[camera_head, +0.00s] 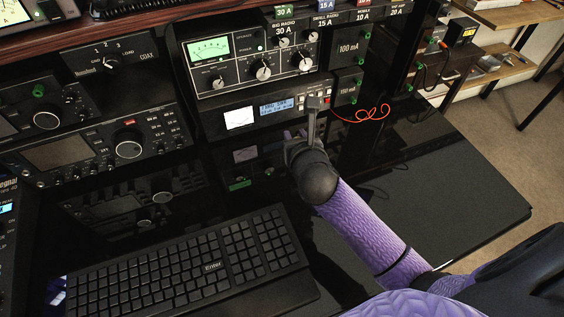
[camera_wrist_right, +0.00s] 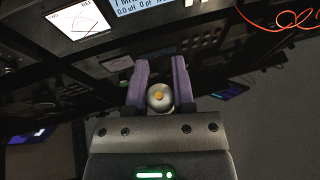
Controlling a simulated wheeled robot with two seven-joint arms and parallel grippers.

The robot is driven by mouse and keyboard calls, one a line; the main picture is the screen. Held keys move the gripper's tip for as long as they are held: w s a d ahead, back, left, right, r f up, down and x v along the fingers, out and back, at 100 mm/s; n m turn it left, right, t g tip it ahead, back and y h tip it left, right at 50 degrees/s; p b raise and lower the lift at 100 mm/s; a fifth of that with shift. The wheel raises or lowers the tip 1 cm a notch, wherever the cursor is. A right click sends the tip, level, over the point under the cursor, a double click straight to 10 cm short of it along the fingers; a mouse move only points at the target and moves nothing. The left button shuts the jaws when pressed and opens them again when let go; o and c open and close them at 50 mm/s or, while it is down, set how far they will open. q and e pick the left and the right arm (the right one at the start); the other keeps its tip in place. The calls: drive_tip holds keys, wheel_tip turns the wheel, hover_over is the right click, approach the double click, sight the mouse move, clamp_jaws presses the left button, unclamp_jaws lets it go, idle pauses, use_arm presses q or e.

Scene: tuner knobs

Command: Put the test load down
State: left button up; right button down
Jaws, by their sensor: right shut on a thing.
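My right gripper (camera_head: 313,104) reaches up to the front of the black unit with a blue display (camera_head: 278,106), just right of that display. In the right wrist view my right gripper (camera_wrist_right: 159,88) shows two purple fingers shut on a small round silvery piece with a yellow centre, which looks like the test load (camera_wrist_right: 155,105). It is seen end-on between the fingers. In the head view the test load cannot be made out, as the gripper covers it. I cannot tell whether it touches the unit. My left gripper is not in view.
A black keyboard (camera_head: 185,265) lies on the glossy black desk at lower left. A radio with a green meter (camera_head: 209,49) sits above the display unit. A thin red wire (camera_head: 366,113) curls out right of the gripper. The dark desk surface (camera_head: 455,205) at right is bare.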

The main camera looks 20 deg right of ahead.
use_arm(q)
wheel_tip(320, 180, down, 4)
drive_tip(key=b, duration=0.3)
use_arm(e)
wheel_tip(320, 180, down, 7)
drive_tip(key=shift+r, duration=0.35)
drive_tip(key=shift+f, duration=0.1)
drive_tip(key=shift+c, duration=2.3)
unclamp_jaws()
drive_tip(key=shift+s+r, duration=0.1)
drive_tip(key=shift+r, duration=0.15)
drive_tip(key=p+v, duration=0.4)
drive_tip(key=v, duration=0.7)
drive_tip(key=shift+r+p, duration=0.15)
drive_tip(key=shift+p, duration=0.2)
drive_tip(key=shift+s, duration=0.35)
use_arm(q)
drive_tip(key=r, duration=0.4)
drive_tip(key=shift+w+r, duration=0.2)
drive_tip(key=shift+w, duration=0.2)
